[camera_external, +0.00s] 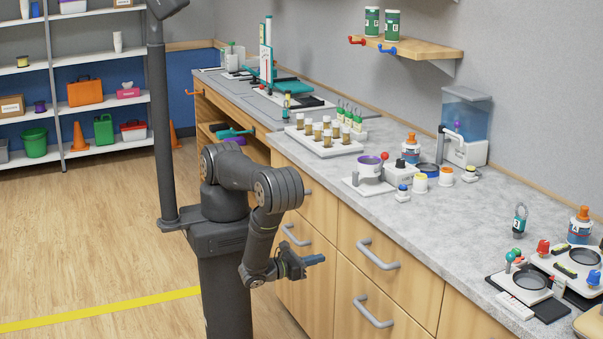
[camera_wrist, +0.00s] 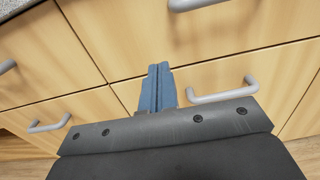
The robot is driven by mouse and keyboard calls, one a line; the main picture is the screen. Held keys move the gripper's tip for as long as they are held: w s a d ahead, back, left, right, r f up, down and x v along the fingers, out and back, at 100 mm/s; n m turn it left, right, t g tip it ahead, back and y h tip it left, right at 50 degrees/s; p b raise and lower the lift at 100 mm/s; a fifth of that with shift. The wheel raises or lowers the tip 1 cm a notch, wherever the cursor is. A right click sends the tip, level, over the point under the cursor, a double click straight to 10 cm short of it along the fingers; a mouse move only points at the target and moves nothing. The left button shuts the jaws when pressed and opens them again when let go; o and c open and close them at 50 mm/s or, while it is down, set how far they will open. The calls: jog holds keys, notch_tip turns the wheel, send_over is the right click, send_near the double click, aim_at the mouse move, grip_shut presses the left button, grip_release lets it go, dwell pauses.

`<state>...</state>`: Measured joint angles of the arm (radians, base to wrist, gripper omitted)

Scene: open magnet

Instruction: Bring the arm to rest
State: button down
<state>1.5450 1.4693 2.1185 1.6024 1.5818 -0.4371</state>
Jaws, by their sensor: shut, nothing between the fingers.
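My gripper (camera_external: 315,260) is at the end of my dark grey arm, which is folded down in front of the wooden drawer fronts. The fingers lie in front of the drawer fronts (camera_wrist: 120,40). I cannot tell the exact gap to the drawers.
Grey handles (camera_external: 375,255) stick out from the drawers near my gripper; one handle (camera_wrist: 222,92) shows close to the fingers. The counter (camera_external: 430,230) above carries jars, a vial tray (camera_external: 322,146) and small devices. The floor (camera_external: 90,240) to the left is clear.

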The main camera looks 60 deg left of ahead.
aim_at(354, 250)
jog(key=shift+w, duration=0.1)
dwell(0.3)
jog(key=w, duration=1.2)
jog(key=shift+w, duration=0.2)
jog(key=shift+s, duration=0.1)
dwell(0.5)
jog(key=s, duration=1)
jog(key=shift+s, duration=0.3)
jog(key=shift+w, duration=0.1)
dwell(0.4)
jog(key=shift+w, duration=5.85)
